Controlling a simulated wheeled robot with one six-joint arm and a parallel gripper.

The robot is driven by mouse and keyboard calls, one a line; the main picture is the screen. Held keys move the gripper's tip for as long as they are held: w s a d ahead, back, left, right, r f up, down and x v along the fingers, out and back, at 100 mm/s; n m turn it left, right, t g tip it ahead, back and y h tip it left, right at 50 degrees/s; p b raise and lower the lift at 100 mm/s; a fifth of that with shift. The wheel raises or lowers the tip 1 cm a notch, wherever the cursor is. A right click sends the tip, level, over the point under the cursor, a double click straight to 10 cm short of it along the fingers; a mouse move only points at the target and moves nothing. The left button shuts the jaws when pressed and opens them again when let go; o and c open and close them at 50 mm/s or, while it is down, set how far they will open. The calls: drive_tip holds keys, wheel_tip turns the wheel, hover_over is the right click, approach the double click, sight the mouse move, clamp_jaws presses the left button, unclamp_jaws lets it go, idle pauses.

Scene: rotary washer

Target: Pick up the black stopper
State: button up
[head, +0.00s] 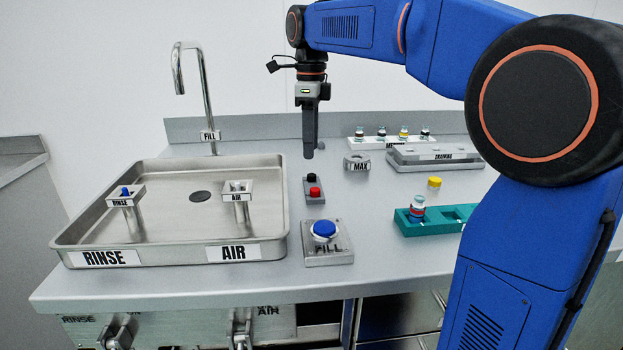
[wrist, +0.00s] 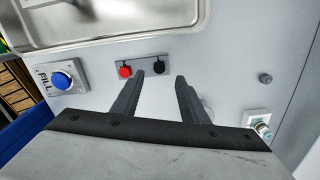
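The black stopper (head: 311,177) sits on a small dark grey plate (head: 317,201) on the counter, right of the sink. A red stopper (head: 314,192) sits beside it on the same plate. In the wrist view the black stopper (wrist: 155,65) lies just beyond and between my fingertips, with the red stopper (wrist: 125,72) to its left. My gripper (head: 312,154) hangs pointing down above and behind the plate in the head view. The wrist view shows my gripper (wrist: 161,77) open, with nothing between its fingers.
The steel sink (head: 68,238) is left of the plate, and the blue FILL button (head: 324,229) is in front. The MAX holder (head: 357,162) stands to the right. The teal rack (head: 405,226) and a yellow cap (head: 434,182) are farther right.

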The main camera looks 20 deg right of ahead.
sight(311, 175)
drive_tip(key=shift+f, duration=3.6)
drive_tip(key=shift+c, duration=0.6)
clamp_jaws()
